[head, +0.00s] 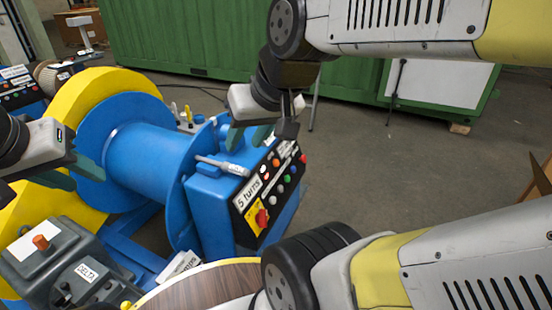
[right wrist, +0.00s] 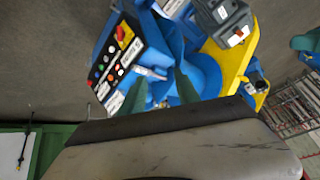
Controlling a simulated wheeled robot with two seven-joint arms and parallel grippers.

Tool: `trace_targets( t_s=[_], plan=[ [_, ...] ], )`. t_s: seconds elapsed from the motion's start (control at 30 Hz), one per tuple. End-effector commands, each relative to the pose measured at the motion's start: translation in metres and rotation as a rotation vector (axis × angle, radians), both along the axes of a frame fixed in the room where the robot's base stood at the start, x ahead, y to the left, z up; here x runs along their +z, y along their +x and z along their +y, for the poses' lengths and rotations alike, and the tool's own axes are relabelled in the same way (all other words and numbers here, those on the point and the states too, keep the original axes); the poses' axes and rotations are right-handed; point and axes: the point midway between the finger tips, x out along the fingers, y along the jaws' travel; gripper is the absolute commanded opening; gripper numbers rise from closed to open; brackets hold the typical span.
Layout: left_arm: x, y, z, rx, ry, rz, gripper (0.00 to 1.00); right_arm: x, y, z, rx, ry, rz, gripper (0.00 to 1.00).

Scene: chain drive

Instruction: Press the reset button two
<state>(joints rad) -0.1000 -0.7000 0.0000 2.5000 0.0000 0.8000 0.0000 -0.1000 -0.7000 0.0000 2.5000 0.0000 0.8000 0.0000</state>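A blue control box (head: 212,212) carries a black sloping panel (head: 249,193) with several small coloured buttons, a "5 turns" label and a red knob (head: 262,217) on yellow. I cannot read which button is reset two. The panel also shows in the right wrist view (right wrist: 130,58), left of the fingers. My right gripper (head: 250,137) is above the box's far end, apart from the buttons, its teal fingers apart and empty; they also show in the right wrist view (right wrist: 163,92). My left gripper (head: 75,176) is at the left by the blue drum, its teal fingers apart and empty.
A blue drum (head: 150,160) with a yellow wheel (head: 100,85) stands left of the box. A silver-and-white handle (head: 222,166) lies at the box's top. A grey "DELTA" unit (head: 75,265) and a round wooden top (head: 200,287) are in front. Floor right of the box is clear.

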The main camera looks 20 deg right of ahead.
Motion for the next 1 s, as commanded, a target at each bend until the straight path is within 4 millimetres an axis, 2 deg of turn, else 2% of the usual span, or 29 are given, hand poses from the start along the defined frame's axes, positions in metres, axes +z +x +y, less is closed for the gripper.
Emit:
trace_targets(
  t_s=[0.17, 0.3, 0.37, 1.0],
  plan=[
    [0.0000, 0.0000, 0.0000, 0.000, 0.000, 0.000, 0.36, 0.0000, 0.0000, 0.0000, 0.000, 0.000, 0.000, 0.36],
    [0.0000, 0.0000, 0.0000, 0.000, 0.000, 0.000, 0.36, 0.0000, 0.0000, 0.0000, 0.000, 0.000, 0.000, 0.09],
    [0.0000, 0.0000, 0.0000, 0.000, 0.000, 0.000, 0.36, 0.0000, 0.0000, 0.0000, 0.000, 0.000, 0.000, 0.00],
    [0.0000, 0.0000, 0.0000, 0.000, 0.000, 0.000, 0.36, 0.0000, 0.0000, 0.0000, 0.000, 0.000, 0.000, 0.00]
  ],
)
